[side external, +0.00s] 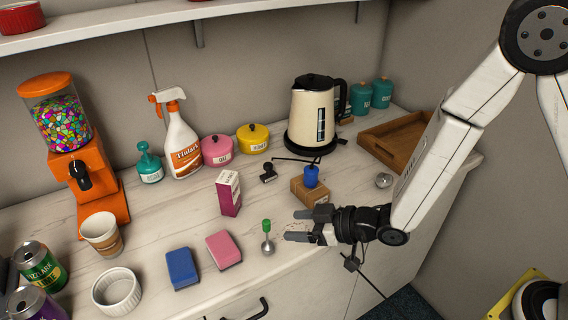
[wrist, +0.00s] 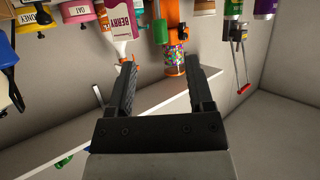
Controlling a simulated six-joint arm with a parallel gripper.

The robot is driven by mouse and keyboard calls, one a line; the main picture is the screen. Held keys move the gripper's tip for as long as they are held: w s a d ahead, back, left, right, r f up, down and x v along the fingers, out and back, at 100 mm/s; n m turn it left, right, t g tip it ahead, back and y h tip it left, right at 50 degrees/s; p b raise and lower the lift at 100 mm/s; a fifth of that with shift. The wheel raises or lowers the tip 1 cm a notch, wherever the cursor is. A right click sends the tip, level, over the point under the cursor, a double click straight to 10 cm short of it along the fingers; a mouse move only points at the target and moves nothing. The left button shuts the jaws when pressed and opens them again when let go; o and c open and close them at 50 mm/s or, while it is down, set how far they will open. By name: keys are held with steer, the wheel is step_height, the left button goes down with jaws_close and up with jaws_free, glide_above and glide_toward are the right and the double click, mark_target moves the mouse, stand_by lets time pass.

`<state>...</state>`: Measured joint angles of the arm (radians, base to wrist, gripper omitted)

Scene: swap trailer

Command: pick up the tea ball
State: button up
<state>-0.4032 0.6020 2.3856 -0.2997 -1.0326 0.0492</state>
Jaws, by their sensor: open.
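A small round silver thing, likely the tea ball (side external: 384,180), lies on the counter beside the wooden tray in the side external view, behind my forearm. A second silver piece with a green knob on a thin stem (side external: 267,238) stands near the counter's front; I cannot tell for sure which of the two is the tea ball. My gripper (side external: 295,226) is open and empty, level and pointing left, with its fingertips just right of the green-knobbed piece. In the wrist view my open fingers (wrist: 160,65) have nothing between them.
A wooden block (side external: 310,192) with a blue-topped piece stands behind my gripper. A pink sponge (side external: 223,250), a blue sponge (side external: 182,268) and a berry box (side external: 229,193) are to the left. A kettle (side external: 312,115) and wooden tray (side external: 395,140) stand behind.

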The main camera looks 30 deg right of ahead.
mark_target(267, 230)
steer(key=shift+w+a, duration=0.1)
steer(key=shift+x, duration=1.2)
steer(key=shift+f, duration=0.1)
steer(key=shift+x, duration=2.55)
jaws_close()
